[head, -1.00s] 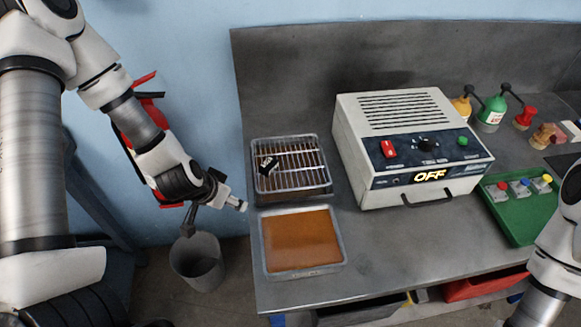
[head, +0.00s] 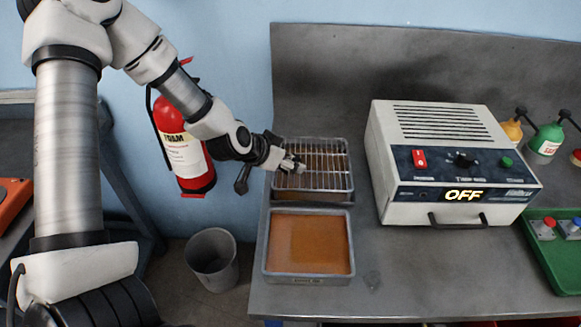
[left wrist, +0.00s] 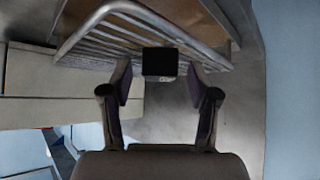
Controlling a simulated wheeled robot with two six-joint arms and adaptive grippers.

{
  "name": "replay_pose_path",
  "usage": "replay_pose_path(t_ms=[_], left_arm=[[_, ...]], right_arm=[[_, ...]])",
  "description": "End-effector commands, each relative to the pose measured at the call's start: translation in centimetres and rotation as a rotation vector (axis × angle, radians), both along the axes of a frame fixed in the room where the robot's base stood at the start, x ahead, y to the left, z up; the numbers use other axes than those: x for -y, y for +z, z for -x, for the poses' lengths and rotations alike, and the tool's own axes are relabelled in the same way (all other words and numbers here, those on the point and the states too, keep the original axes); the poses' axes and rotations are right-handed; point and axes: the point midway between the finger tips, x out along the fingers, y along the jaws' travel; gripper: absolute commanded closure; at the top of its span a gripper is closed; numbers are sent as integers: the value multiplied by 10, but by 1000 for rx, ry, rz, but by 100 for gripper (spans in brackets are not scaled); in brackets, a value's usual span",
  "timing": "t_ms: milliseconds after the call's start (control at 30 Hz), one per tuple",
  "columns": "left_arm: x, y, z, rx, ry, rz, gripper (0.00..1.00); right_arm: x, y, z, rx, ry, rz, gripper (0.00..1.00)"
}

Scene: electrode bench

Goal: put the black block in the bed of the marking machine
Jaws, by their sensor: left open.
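The black block (left wrist: 160,62) shows in the left wrist view, at the edge of a wire rack. My left gripper (left wrist: 160,80) is open, with one fingertip on each side of the block's near end; I cannot see contact. In the head view my left gripper (head: 295,164) is over the left side of the rack (head: 325,170) and hides the block. No bed of a marking machine can be made out. My right gripper is not in view.
A pan with an orange-brown surface (head: 308,245) sits in front of the rack. A white machine with an OFF display (head: 440,160) stands to the right. A green tray (head: 555,262) is at the far right. An orange object (head: 14,202) shows at the left edge.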

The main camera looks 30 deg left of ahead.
Motion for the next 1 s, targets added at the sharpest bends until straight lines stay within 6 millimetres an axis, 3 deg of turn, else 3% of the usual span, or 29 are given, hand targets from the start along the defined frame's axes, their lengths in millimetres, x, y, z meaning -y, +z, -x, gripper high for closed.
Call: replay_pose_path(t_ms=[67,233,667,1000], left_arm=[[0,1,0,0,0,0,40],[0,1,0,0,0,0,100],[0,4,0,1,0,-1,100],[1,35,-10,2,3,-3,100]], right_arm=[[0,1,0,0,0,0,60],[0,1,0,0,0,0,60],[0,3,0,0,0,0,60],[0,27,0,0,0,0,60]])
